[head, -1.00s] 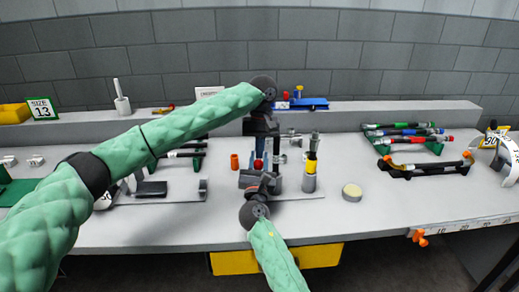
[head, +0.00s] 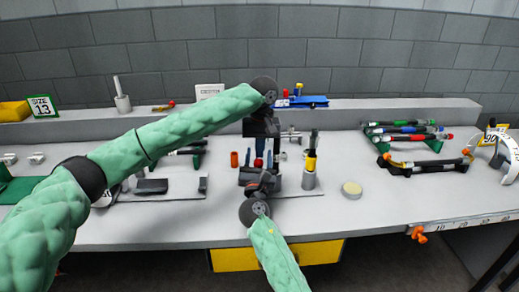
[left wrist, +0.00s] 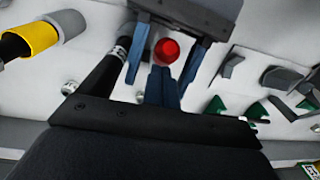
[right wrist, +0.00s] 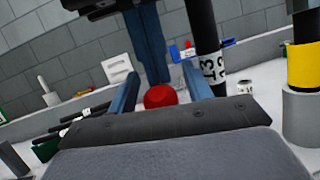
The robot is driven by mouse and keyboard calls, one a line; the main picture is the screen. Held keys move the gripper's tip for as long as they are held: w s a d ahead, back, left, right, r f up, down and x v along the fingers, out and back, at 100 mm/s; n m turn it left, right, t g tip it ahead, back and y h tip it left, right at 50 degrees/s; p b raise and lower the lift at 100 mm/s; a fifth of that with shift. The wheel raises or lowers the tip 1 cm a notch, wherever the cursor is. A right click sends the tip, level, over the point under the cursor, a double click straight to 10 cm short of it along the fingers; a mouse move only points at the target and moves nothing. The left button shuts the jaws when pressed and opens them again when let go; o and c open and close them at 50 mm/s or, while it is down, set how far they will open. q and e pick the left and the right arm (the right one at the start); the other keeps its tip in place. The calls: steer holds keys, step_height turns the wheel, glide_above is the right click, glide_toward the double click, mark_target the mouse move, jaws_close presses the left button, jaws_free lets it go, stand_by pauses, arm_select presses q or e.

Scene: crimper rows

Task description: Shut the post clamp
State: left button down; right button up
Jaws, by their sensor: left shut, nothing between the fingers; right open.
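A red ball knob (head: 258,163), seemingly part of the post clamp, shows between the grippers in the head view. The rest of the clamp is hidden. My right gripper (right wrist: 160,88) is open, its blue fingers on either side of the red knob (right wrist: 160,97); whether they touch it is unclear. My left gripper (left wrist: 163,72) is shut and empty, its fingertips beside the red knob (left wrist: 167,51) and pointing down from above in the right wrist view. An upright black hose (right wrist: 203,32) with a white label reading 13 stands close beside the fingers.
A black tool with a yellow band (head: 311,163) stands in a grey cup (head: 309,181) just right of the grippers. A cream disc (head: 352,189) lies further right. A hose rack (head: 410,135) is at the right. An orange cup (head: 234,159) is to the left.

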steer(key=shift+v, duration=4)
